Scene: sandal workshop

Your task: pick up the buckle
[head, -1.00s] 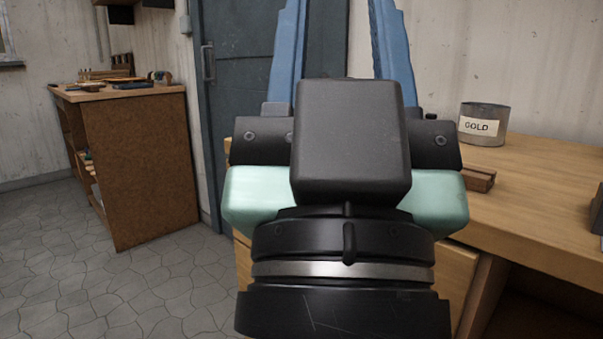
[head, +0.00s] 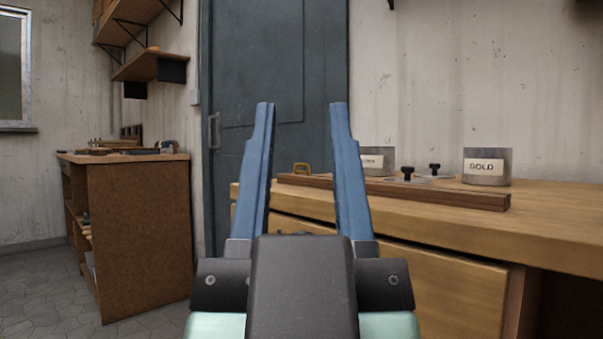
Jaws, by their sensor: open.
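The workbench (head: 540,222) fills the right side. On it lie the wooden strip (head: 430,194), a tin labelled GOLD (head: 487,167), another labelled tin (head: 377,161) and two black-knobbed lids (head: 408,175). A brown cabinet (head: 140,235) stands left, with open floor before it.

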